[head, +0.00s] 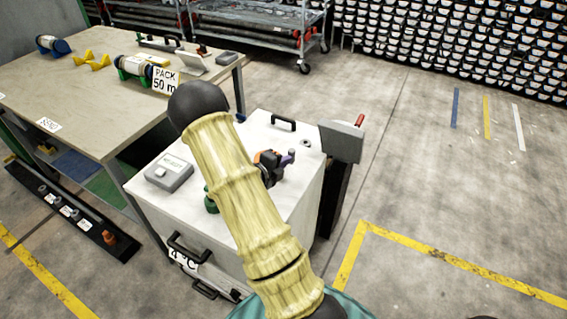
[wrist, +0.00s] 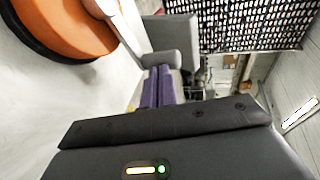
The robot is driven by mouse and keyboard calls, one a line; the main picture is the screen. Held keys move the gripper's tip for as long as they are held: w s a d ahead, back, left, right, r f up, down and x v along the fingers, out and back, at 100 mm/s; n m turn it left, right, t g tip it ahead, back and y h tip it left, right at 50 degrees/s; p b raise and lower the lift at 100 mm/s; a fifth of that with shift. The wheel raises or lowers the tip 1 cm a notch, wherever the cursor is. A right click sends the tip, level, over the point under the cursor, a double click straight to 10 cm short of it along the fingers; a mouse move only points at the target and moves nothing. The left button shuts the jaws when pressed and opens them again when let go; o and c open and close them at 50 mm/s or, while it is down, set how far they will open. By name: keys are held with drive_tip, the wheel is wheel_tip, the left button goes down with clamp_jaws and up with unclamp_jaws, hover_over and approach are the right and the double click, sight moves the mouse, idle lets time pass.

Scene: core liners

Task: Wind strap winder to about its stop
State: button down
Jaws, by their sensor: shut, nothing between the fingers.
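The strap winder (head: 264,156) is on top of the white chest, partly hidden by my arm and gripper. In the wrist view its orange round body (wrist: 75,27) sits on a black base at the upper left.
The white chest (head: 165,205) carries a grey box (head: 169,173) and a black handle (head: 283,123). A grey unit on a dark post (head: 341,140) stands at its right edge. A workbench (head: 85,95) with core liners is at left. Open floor lies right.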

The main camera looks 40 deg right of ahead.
drive_tip(key=shift+a, duration=0.15)
drive_tip(key=shift+a, duration=0.25)
drive_tip(key=s+b+v, duration=0.1)
drive_tip(key=s+v, duration=0.1)
drive_tip(key=v, duration=1.1)
drive_tip(key=shift+s+d+f+b, duration=0.15)
drive_tip(key=shift+f+b, duration=0.2)
